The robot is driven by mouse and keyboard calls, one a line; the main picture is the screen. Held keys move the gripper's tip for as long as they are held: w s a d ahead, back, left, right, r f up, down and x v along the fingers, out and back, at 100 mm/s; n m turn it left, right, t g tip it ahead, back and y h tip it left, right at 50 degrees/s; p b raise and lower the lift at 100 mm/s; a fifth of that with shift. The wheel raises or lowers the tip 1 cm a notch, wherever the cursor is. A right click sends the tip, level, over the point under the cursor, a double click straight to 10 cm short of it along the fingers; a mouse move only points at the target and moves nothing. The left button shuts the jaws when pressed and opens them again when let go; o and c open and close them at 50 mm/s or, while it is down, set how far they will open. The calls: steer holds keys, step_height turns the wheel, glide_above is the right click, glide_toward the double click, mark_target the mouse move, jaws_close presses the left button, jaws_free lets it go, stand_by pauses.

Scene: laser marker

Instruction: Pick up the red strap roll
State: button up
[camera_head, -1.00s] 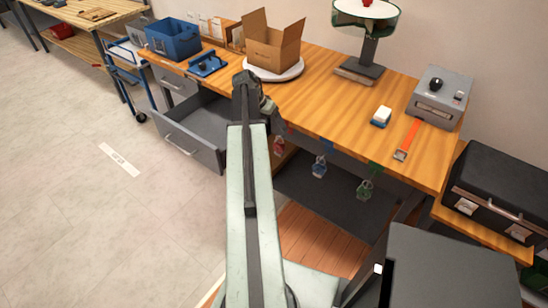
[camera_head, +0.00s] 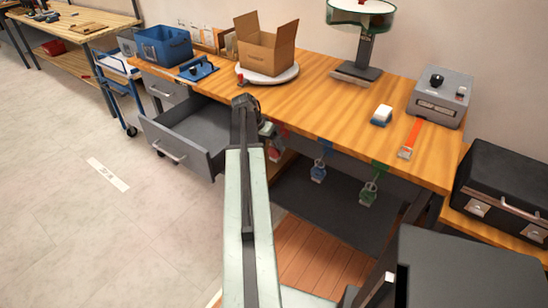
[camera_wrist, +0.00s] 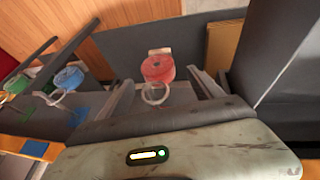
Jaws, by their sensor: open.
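The red strap roll (camera_wrist: 158,68) shows in the wrist view, with a pale ring (camera_wrist: 155,93) at its near side. It lies between and a little beyond the two fingers of my gripper (camera_wrist: 160,82), which are open and apart from it. In the head view the red roll (camera_head: 276,151) hangs below the front edge of the bench, partly hidden by my gripper (camera_head: 267,131). A blue roll (camera_head: 318,172) and a green roll (camera_head: 368,193) hang to its right. The wrist view shows the blue roll (camera_wrist: 68,78) and green roll (camera_wrist: 16,84) at left.
The wooden bench (camera_head: 330,103) runs above the rolls. An open grey drawer (camera_head: 190,137) stands out to the left of my arm. A dark shelf (camera_head: 320,215) lies below the rolls. A black case (camera_head: 500,190) sits at right.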

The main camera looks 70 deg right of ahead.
mark_target(273, 147)
steer(key=b+x, duration=0.2)
steer(key=x, duration=0.2)
steer(key=shift+f+b, duration=0.1)
steer(key=shift+b, duration=0.2)
steer(key=shift+a+r, duration=0.1)
steer(key=shift+r, duration=0.1)
steer(key=c, duration=1.5)
